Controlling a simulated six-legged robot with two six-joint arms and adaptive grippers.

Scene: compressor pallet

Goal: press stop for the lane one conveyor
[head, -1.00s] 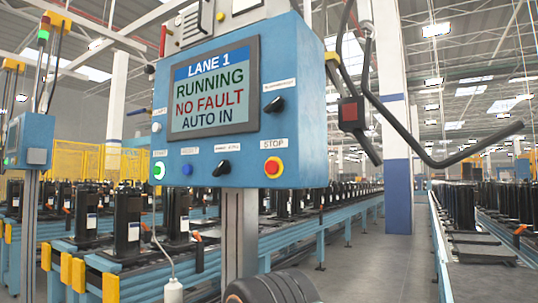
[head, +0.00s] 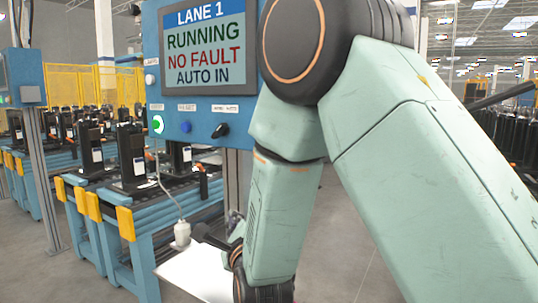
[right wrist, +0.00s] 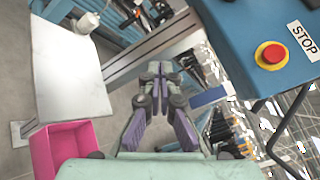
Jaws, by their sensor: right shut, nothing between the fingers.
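The blue control panel (head: 152,80) has a screen (head: 205,45) reading LANE 1, RUNNING, NO FAULT, AUTO IN. My right arm hides the panel's lower right part in the head view. In the right wrist view the red stop button (right wrist: 270,54) sits on a yellow ring beside a STOP label (right wrist: 303,41). My right gripper (right wrist: 158,70) is shut and empty, apart from the button, which lies to the right of the fingertips in that view. In the head view the gripper is mostly hidden behind the wrist. My left gripper is not in view.
A green-lit button (head: 158,124), a blue button (head: 185,127) and a black knob (head: 220,130) share the panel. Below are a white shelf (right wrist: 75,75) and a pink bin (right wrist: 60,155). A grey post (right wrist: 150,48) passes near the gripper. A blue conveyor (head: 105,205) stands at left.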

